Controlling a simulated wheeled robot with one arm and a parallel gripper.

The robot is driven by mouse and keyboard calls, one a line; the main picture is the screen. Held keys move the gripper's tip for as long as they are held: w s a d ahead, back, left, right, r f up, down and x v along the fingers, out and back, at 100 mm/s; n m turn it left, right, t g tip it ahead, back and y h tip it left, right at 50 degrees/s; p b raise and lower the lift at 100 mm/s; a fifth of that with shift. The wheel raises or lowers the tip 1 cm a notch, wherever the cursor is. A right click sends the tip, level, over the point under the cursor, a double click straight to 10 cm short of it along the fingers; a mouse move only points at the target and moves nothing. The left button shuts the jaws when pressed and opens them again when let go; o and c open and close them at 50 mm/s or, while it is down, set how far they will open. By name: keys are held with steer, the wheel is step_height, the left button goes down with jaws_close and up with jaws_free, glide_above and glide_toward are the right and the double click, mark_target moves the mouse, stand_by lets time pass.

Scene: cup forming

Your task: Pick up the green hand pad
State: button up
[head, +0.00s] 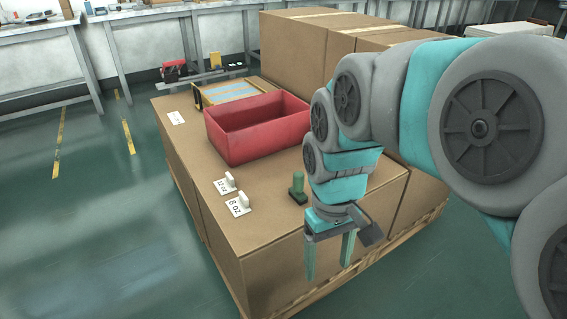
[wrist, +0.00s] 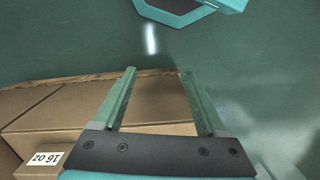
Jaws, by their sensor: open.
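The green hand pad (head: 298,188) stands upright on the brown cardboard box top (head: 272,217), near its front right part. My gripper (head: 328,262) is open and empty, with both fingers pointing down. In the head view it appears in front of the box, to the right of and lower than the pad. In the wrist view my gripper (wrist: 157,72) shows its two green fingers spread apart with nothing between them. The pad does not show in the wrist view.
An empty red bin (head: 257,128) sits behind the pad. Labelled white pieces, one marked 8 oz (head: 238,203) and one 12 oz (head: 225,185), lie to the left. Taller boxes (head: 293,45) stand behind. Green floor is clear at left.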

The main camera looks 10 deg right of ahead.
steer(key=w+a+r+n, duration=0.1)
steer(key=w+r+n, duration=0.15)
steer(key=w, duration=1.45)
steer(key=n+t, duration=0.1)
glide_above(299, 174)
steer(key=a, duration=0.1)
steer(key=shift+s+f+b, duration=0.2)
steer(key=shift+f+b, duration=0.05)
steer(key=shift+f, duration=0.25)
steer(key=shift+s+f+b, duration=0.15)
steer(key=shift+f+b, duration=0.05)
steer(key=shift+f, duration=0.25)
steer(key=shift+w+d+f, duration=0.1)
steer(key=shift+w, duration=0.1)
steer(key=shift+f, duration=0.25)
steer(key=f, duration=0.7)
steer(key=shift+w+d+f, duration=0.1)
steer(key=shift+w+d, duration=0.05)
steer(key=shift+d, duration=0.2)
steer(key=shift+c, duration=0.3)
jaws_close()
